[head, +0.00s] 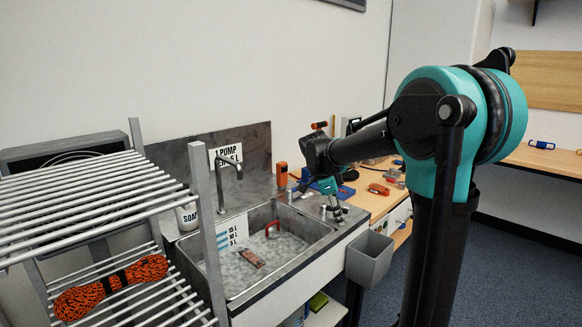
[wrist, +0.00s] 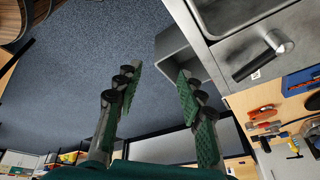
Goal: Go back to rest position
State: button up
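My gripper (head: 336,212) hangs at the right front corner of the metal sink (head: 328,232), fingers pointing down, with my arm reaching out from the right. In the wrist view my gripper (wrist: 160,84) has its two green-padded fingers spread apart, with nothing between them. The carpet and part of a grey bin (wrist: 172,42) show beyond the fingers. An orange and black rope bundle (head: 110,287) lies on the lower rack shelf at the left, far from my gripper.
The sink holds water, a red-handled item (head: 272,229) and a small reddish block (head: 252,257). A faucet (head: 221,180) rises behind it. The grey bin (head: 369,258) hangs at the counter front. Tools, including red pliers (head: 379,189), lie on the wooden bench. Carpet at right is clear.

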jog(key=s+d+f+n+t+y, duration=0.1)
jog(key=s+d+f+n+y, duration=0.1)
jog(key=s+f+n, duration=0.6)
jog(key=s+d+f+n+t+y, duration=0.2)
jog(key=s+f+n, duration=0.6)
jog(key=s, duration=0.6)
jog(key=n, duration=0.2)
jog(key=shift+s+n, duration=0.3)
jog(key=shift+s, duration=0.1)
